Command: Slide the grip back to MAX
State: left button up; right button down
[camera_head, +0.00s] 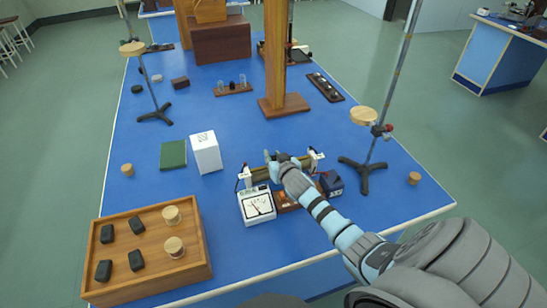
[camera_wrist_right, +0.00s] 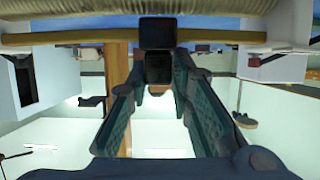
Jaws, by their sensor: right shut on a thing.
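The rheostat (camera_head: 260,175) lies across the blue bench, with a white end support at each end. The wrist view shows its wound tube (camera_wrist_right: 60,18) along the top and a brass rod (camera_wrist_right: 225,37) beneath. A dark slider block (camera_wrist_right: 157,33) sits on the rod near the middle of that view, with the dark grip (camera_wrist_right: 158,70) projecting from it. My right gripper (camera_head: 278,163) is at the rheostat; in the wrist view its fingers (camera_wrist_right: 158,62) are shut on the grip, one on each side. No MAX mark is readable. My left gripper is not in view.
A white meter (camera_head: 257,207) stands just in front of the rheostat's left end. A dark blue box (camera_head: 331,183) is at its right, near a stand (camera_head: 365,170). A white box (camera_head: 206,153) is at left; a wooden tray (camera_head: 150,281) is front left.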

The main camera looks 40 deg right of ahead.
aim_at(264, 167)
jog(key=shift+w+a, duration=0.35)
jog(key=shift+a, duration=0.55)
jog(key=shift+w+a, duration=0.3)
jog(key=shift+a, duration=0.6)
jog(key=c, duration=1.5)
grip_release()
jog(key=shift+s+d, duration=0.1)
jog(key=shift+d, duration=0.1)
jog(key=v, duration=1.2)
